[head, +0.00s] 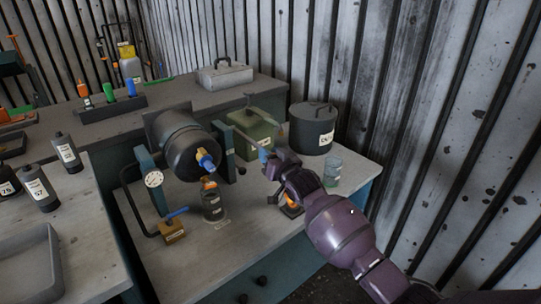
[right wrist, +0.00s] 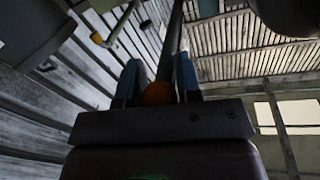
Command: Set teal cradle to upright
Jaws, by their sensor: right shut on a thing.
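A dark drum-shaped housing (head: 182,140) sits between two teal uprights, the left one (head: 158,190) and the right one (head: 228,160), which look like the teal cradle. The drum's round face points toward the lower right, with a blue-and-yellow fitting (head: 206,160) at its front. A thin dark lever (head: 246,138) reaches from the right upright to my right gripper (head: 264,156). In the right wrist view, the blue fingers of my right gripper (right wrist: 157,80) are shut around the dark lever (right wrist: 170,45), with an orange ball (right wrist: 158,93) near their base. My left gripper is not in view.
A dark bottle (head: 213,203) and brass valve block (head: 172,232) stand in front of the drum.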

